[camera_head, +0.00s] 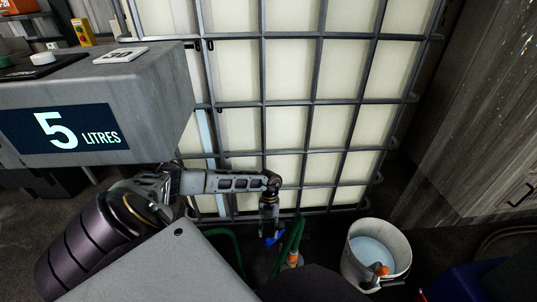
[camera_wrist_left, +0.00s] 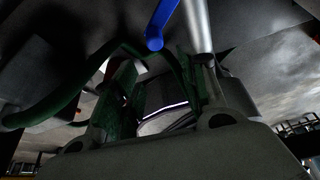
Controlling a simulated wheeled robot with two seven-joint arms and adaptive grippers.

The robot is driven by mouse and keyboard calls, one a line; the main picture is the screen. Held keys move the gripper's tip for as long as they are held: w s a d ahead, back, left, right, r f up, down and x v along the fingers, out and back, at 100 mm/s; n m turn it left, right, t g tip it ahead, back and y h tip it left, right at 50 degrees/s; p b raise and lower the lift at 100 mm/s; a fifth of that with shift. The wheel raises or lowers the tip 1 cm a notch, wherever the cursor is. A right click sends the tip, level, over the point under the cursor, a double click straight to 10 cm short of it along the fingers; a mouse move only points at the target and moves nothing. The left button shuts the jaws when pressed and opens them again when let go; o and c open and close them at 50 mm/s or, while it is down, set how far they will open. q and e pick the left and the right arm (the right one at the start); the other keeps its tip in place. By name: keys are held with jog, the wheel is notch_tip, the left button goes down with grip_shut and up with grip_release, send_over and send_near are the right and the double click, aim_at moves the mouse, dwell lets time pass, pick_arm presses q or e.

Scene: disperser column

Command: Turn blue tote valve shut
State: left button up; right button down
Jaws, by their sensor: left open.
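The tote is a pale tank in a grey metal cage (camera_head: 290,95). Its blue valve handle (camera_head: 276,237) is low at the front, beside my left gripper (camera_head: 268,230), which points down. In the left wrist view, the blue handle (camera_wrist_left: 162,25) slants in from the top edge, next to a grey metal rod (camera_wrist_left: 197,25). My left gripper (camera_wrist_left: 158,78) is open there, its two dark green-tinted fingers apart. The handle is above and between the fingertips in that picture; I cannot tell whether they touch it. The valve body is mostly hidden. My right gripper is not in view.
A green hose (camera_head: 230,250) and an orange fitting (camera_head: 294,259) are near the valve. A white bucket (camera_head: 353,262) stands to the right. A grey counter with a "5 LITRES" display (camera_head: 65,128) stands at left. A wooden cabinet (camera_head: 480,120) is at right.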

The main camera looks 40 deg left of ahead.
pick_arm(q)
jog(key=shift+r, duration=1.7)
jog(key=shift+c, duration=0.3)
